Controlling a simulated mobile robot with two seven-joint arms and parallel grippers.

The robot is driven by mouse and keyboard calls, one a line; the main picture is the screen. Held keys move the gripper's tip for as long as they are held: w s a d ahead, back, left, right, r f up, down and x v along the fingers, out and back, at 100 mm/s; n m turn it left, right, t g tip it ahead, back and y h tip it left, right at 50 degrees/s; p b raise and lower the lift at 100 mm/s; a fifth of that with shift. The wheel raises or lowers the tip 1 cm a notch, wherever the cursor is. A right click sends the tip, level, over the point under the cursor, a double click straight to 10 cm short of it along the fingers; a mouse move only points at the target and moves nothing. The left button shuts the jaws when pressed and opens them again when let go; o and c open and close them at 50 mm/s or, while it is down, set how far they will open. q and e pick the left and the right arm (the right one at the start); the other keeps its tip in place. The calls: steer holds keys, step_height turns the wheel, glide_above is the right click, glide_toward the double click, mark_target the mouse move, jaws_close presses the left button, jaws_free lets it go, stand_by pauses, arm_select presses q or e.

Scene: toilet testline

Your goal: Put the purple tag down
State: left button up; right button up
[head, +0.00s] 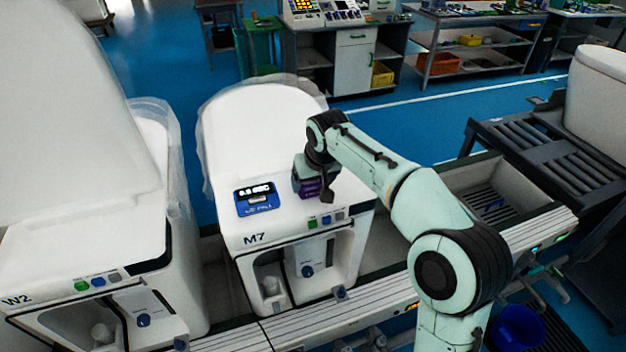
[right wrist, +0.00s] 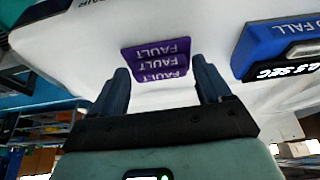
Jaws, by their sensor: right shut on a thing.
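The purple tag (head: 309,187), marked FAULT several times, is at the top of the white toilet unit M7 (head: 262,222). It also shows in the right wrist view (right wrist: 157,62), between the fingertips. My right gripper (head: 312,182) reaches in from the right and is shut on the purple tag, over the right part of the unit's top. I cannot tell whether the tag touches the white surface. The gripper partly hides the tag in the head view. My left gripper is not in view.
A blue device with a lit display (head: 257,198) sits on M7's top, left of the tag. Small coloured buttons (head: 326,219) line M7's front edge. Unit W2 (head: 75,250) stands at the left. A conveyor rail (head: 330,318) runs in front. A bare white strip lies between device and tag.

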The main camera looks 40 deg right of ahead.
steer(key=o, duration=1)
steer(key=shift+f, duration=0.1)
steer(key=shift+c, duration=0.2)
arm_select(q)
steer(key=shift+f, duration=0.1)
arm_select(e)
steer(key=shift+s+r, duration=0.1)
steer(key=shift+r, duration=0.4)
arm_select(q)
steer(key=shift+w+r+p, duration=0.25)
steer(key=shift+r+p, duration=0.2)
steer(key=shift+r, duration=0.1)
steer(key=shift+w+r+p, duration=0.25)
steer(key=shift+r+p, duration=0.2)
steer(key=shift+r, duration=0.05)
arm_select(e)
steer(key=v, duration=1.1)
steer(key=shift+s+r, duration=0.1)
steer(key=shift+r, duration=0.05)
